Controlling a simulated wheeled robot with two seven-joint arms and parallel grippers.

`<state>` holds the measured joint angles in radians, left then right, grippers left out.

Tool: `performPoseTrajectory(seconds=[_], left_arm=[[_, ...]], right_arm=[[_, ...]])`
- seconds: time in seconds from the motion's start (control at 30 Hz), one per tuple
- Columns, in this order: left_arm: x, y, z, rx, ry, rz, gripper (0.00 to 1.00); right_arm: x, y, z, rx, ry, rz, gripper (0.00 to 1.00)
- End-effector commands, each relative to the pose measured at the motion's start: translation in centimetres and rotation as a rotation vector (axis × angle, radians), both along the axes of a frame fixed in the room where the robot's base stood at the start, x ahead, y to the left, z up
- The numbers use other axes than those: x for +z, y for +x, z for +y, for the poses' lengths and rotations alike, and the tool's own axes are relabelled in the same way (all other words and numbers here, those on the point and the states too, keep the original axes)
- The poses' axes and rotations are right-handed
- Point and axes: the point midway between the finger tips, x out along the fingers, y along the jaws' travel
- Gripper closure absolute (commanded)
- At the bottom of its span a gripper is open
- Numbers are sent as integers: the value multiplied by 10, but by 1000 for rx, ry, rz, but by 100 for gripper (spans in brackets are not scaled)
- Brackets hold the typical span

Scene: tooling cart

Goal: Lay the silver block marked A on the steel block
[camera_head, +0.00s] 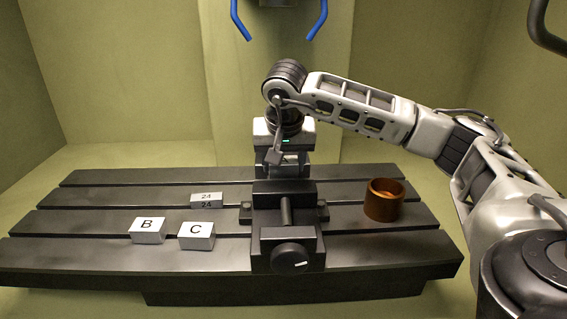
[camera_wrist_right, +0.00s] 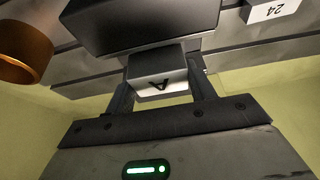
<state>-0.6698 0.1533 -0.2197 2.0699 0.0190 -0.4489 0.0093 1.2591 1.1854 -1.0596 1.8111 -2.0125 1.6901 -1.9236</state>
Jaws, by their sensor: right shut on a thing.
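My right gripper (camera_head: 288,172) is behind the vise in the head view, and its fingertips are hidden there. In the right wrist view the gripper (camera_wrist_right: 162,88) is shut on the silver block marked A (camera_wrist_right: 158,72), which sits between the two fingers with its letter showing. Block A cannot be seen in the head view. The steel block, marked 24 (camera_head: 206,200), lies on the table left of the vise, clear of the gripper. It also shows at the top right of the right wrist view (camera_wrist_right: 268,11). My left gripper is not in view.
The black vise (camera_head: 285,225) stands mid-table, close to the gripper. Silver blocks B (camera_head: 147,231) and C (camera_head: 196,236) lie in front of the steel block. A copper-coloured ring (camera_head: 383,200) stands at right. The slotted table (camera_head: 110,197) is bare at back left.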

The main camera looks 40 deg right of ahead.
Motion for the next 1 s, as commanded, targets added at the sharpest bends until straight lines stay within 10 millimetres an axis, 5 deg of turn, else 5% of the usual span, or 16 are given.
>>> performPoseTrajectory(seconds=[0.43, 0.47, 0.53, 1.0], left_arm=[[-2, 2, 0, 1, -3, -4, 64], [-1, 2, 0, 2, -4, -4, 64], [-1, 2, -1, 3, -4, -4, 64], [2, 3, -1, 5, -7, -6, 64]], right_arm=[[-9, 0, 0, -1, 1, -2, 75], [-10, 0, 0, -1, 1, -1, 43], [-9, 0, 0, -1, 2, -2, 24], [9, -3, 4, 0, 2, -6, 24]])
